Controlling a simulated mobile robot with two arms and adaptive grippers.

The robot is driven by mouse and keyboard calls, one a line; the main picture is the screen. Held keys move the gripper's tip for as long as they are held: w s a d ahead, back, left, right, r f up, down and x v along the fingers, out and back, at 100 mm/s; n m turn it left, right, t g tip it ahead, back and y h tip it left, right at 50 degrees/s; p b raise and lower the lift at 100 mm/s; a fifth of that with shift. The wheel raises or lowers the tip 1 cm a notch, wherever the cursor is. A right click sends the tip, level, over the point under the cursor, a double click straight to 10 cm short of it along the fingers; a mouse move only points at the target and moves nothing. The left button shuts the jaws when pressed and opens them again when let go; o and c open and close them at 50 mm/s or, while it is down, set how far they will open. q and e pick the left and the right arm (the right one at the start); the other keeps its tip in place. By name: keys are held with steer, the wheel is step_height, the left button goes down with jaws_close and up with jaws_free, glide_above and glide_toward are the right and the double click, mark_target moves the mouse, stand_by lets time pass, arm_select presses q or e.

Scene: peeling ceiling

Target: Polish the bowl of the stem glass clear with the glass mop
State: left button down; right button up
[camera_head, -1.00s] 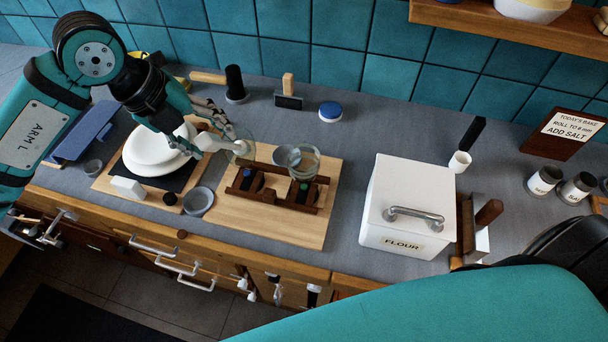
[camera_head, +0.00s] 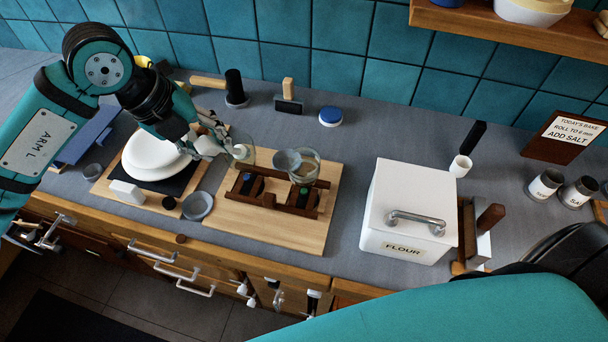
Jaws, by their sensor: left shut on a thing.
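My left gripper (camera_head: 214,146) is shut on the glass mop, whose pale head (camera_head: 240,152) shows just right of the fingers. The stem glass (camera_head: 250,158) has a clear bowl standing over the left part of the dark wooden rack (camera_head: 272,206). The mop head overlaps this bowl; I cannot tell how deep inside it is or whether it touches the wall. The fingers hide most of the mop handle. Two more round glass pieces, a greyish one (camera_head: 286,161) and a clear one (camera_head: 306,170), are over the right part of the rack. My right gripper is out of view.
The rack stands on a light wooden board (camera_head: 300,240). A white flour box (camera_head: 410,200) stands right. Counter behind the board is mostly free.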

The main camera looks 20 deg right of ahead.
arm_select(q)
steer(key=shift+r, duration=0.15)
steer(key=shift+r, duration=0.25)
steer(key=shift+r+p, duration=1.35)
steer(key=shift+r, duration=1.3)
